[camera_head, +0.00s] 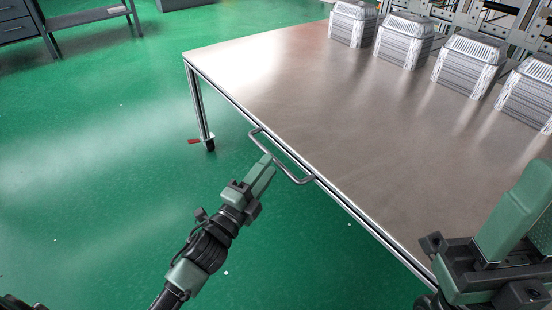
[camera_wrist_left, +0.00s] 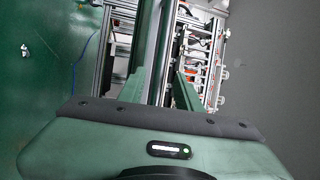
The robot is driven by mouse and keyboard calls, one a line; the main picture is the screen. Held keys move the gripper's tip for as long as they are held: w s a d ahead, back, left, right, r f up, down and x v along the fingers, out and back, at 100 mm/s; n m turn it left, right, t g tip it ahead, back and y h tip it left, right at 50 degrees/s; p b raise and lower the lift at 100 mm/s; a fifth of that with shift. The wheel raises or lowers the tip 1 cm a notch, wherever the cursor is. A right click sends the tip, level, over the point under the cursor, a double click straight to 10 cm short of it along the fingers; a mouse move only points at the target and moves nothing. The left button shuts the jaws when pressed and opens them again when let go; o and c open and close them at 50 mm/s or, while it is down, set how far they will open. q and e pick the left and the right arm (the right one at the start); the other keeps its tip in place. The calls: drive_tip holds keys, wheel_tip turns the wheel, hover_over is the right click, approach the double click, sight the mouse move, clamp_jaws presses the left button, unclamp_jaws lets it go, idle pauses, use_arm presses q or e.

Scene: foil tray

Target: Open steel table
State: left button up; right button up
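The steel table (camera_head: 270,75) has a flat metallic top and a U-shaped metal handle (camera_head: 294,176) on its near-left edge. My left gripper (camera_head: 267,163) reaches up to the handle, with its fingertips at the bar; I cannot tell whether they touch it. In the left wrist view my left gripper (camera_wrist_left: 160,86) shows its two green fingers apart, with a metal profile visible between and beyond them. My right gripper (camera_head: 512,215) is large at the lower right, near the table's near edge and partly cut off. Its finger opening is not clear.
Several foil-tray stacks (camera_head: 404,40) stand in a row along the table's far right side. A table leg (camera_head: 201,105) has a caster with a red lever. Green floor (camera_head: 90,170) is clear to the left. A grey cabinet (camera_head: 20,25) stands at the far left.

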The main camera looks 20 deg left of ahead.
use_arm(q)
drive_tip(key=shift+b+x, duration=0.3)
drive_tip(key=shift+x, duration=1.75)
drive_tip(key=shift+f, duration=0.1)
clamp_jaws()
